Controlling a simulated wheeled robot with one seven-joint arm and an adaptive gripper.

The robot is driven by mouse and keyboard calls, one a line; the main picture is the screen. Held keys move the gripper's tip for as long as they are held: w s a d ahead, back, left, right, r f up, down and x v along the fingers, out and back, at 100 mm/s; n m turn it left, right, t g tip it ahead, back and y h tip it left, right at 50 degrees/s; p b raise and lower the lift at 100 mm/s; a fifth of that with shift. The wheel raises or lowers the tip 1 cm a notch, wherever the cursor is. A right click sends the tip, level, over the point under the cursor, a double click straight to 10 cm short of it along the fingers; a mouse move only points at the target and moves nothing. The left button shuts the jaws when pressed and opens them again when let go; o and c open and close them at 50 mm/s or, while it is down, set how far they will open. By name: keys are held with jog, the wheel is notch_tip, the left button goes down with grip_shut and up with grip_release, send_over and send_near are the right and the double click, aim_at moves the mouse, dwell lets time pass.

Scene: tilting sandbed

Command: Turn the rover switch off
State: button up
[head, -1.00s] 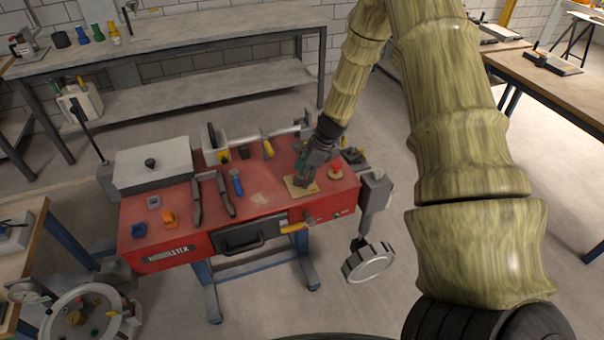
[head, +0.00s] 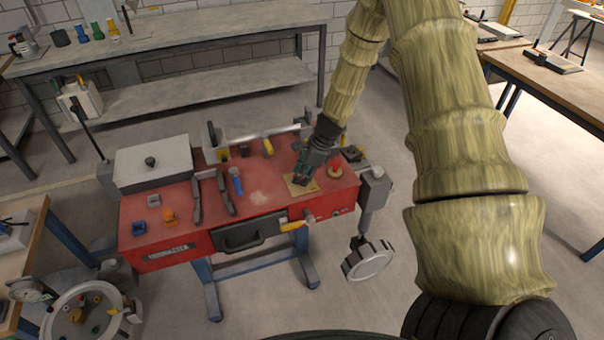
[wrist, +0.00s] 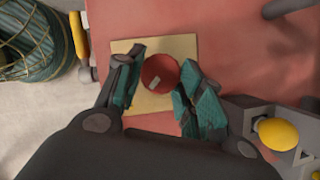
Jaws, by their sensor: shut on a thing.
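The red round knob (wrist: 160,73), with a small pale mark on its top, sits on a square tan plate (wrist: 124,46) in the wrist view. It looks like the rover switch, but I see no label. My gripper (wrist: 158,88) is shut on it, with a teal-padded finger on either side. In the head view my gripper (head: 302,181) reaches down onto the tan plate (head: 311,187) on the right part of the red bench (head: 265,197). My fingers hide the knob there.
A red button (head: 335,170) stands just right of my gripper. A yellow-handled lever (head: 293,226) juts from the bench front. Dark-handled tools (head: 197,200), a blue-handled tool (head: 236,182) and a grey box (head: 152,166) lie left. A yellow knob (wrist: 277,134) is near my right finger.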

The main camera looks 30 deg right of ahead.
jog(key=shift+n, duration=0.3)
jog(key=n, duration=0.1)
jog(key=n+g, duration=0.1)
jog(key=n, duration=0.2)
jog(key=shift+w+d+g+y, duration=0.1)
jog(key=shift+w+g+y, duration=0.15)
jog(key=shift+g+y, duration=0.05)
jog(key=n+g+b, duration=0.1)
jog(key=n, duration=0.3)
jog(key=shift+w+n+g+b, duration=0.15)
jog(key=shift+n+g+b, duration=0.15)
jog(key=shift+g+b, duration=0.1)
jog(key=n, duration=0.2)
jog(key=n+g+b, duration=0.1)
jog(key=n, duration=0.1)
jog(key=shift+w+g, duration=0.15)
jog(key=shift+g, duration=0.15)
jog(key=shift+a+n+g+h+b, duration=0.1)
jog(key=shift+n+g+h+b, duration=0.25)
jog(key=shift+n, duration=0.75)
jog(key=shift+a+n+g+h+b, duration=0.1)
jog(key=shift+n+g+h+b, duration=0.3)
jog(key=shift+n, duration=0.7)
jog(key=o, duration=1)
